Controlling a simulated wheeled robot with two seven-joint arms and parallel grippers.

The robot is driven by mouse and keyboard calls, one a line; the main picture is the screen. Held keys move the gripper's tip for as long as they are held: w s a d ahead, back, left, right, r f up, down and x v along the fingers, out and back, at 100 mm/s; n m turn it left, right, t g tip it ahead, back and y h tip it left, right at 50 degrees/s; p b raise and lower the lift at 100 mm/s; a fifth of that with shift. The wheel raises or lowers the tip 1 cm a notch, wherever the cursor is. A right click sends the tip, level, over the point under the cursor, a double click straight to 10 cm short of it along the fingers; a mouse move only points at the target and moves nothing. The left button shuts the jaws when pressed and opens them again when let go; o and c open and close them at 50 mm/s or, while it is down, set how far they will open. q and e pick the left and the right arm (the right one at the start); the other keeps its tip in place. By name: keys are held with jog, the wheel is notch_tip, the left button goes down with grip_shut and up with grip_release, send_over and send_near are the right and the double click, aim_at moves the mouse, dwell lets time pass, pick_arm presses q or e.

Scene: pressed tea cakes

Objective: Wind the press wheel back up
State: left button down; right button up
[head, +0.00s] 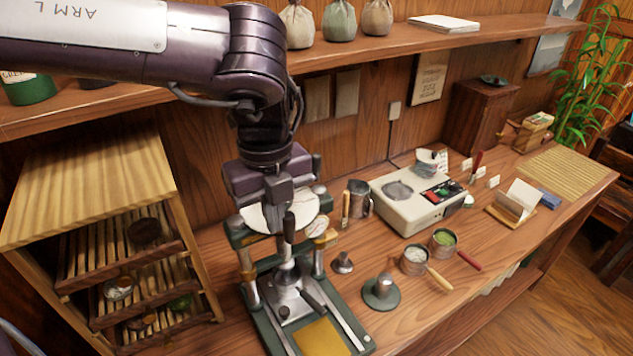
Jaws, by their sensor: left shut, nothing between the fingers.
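The press (247,280) stands on the wooden counter, with a dark green frame, metal posts and a base with a brass-coloured plate. A pale round disc (308,205) at its top looks like the press wheel, partly hidden behind my gripper. A dark upright handle (289,226) shows in front of the disc. My left gripper (274,218) comes down over the wheel from above, its fingers shut with nothing between them. I cannot tell whether the fingertips touch the wheel or handle. My right gripper is not in view.
A slatted drying rack (90,190) with cakes stands close at the left. A shelf (400,45) with cloth bags runs behind. Right of the press are a metal jug (358,200), a scale (415,200), a green-based weight (381,292) and two handled strainers.

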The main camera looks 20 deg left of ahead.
pick_arm(q)
jog(key=shift+w+d+r+p, duration=0.1)
jog(key=shift+w+d+p, duration=0.2)
jog(key=shift+d+p, duration=0.15)
jog(key=shift+w+d+p, duration=0.3)
jog(key=shift+d, duration=0.25)
jog(key=shift+w+d, duration=0.35)
jog(key=shift+d, duration=0.05)
jog(key=w+d+p, duration=0.2)
jog(key=p, duration=0.2)
jog(key=shift+w, duration=0.35)
jog(key=shift+s, duration=0.2)
